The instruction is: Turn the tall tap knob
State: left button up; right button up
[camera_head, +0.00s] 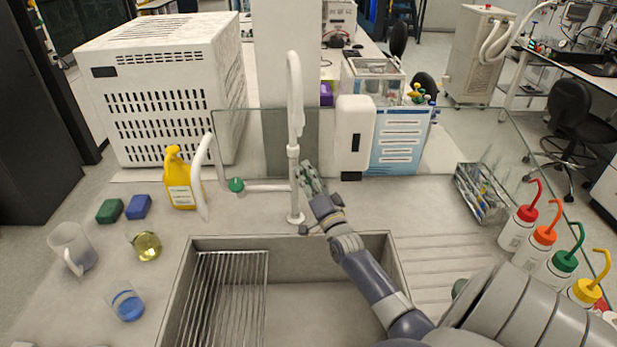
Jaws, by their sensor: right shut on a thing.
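The tall tap (293,135) is a white upright pipe with a curved top, standing behind the sink. My right gripper (308,175) reaches in from the lower right, its fingers right beside the tap's column. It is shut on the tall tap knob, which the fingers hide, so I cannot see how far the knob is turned. A side pipe with a green knob (236,185) runs left from the tap to a white spout (201,180). My left gripper is not in view.
The sink (320,310) with a wire rack (226,300) lies in front. A yellow bottle (181,180), sponges (138,206) and glassware (146,245) stand left. A soap dispenser (353,135) stands behind my gripper. Wash bottles (518,228) and a metal basket (482,195) are at right.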

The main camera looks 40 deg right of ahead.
jog(key=shift+f+n+t+y+b, duration=0.2)
jog(key=shift+n+t+b, duration=0.15)
jog(key=shift+n+b, duration=0.5)
jog(key=shift+f+n+t+y+b, duration=0.1)
jog(key=shift+n+t+y+b, duration=0.2)
jog(key=shift+n+b, duration=0.55)
jog(key=n+t+y+b, duration=0.1)
jog(key=n+b, duration=0.1)
jog(key=n, duration=0.1)
jog(key=shift+r, duration=0.1)
jog(key=shift+r+n+y+b, duration=0.1)
jog(key=shift+n+y+b, duration=0.4)
jog(key=shift+n, duration=0.4)
jog(key=o, duration=1.1)
jog(key=shift+r, duration=0.1)
jog(key=v, duration=1.2)
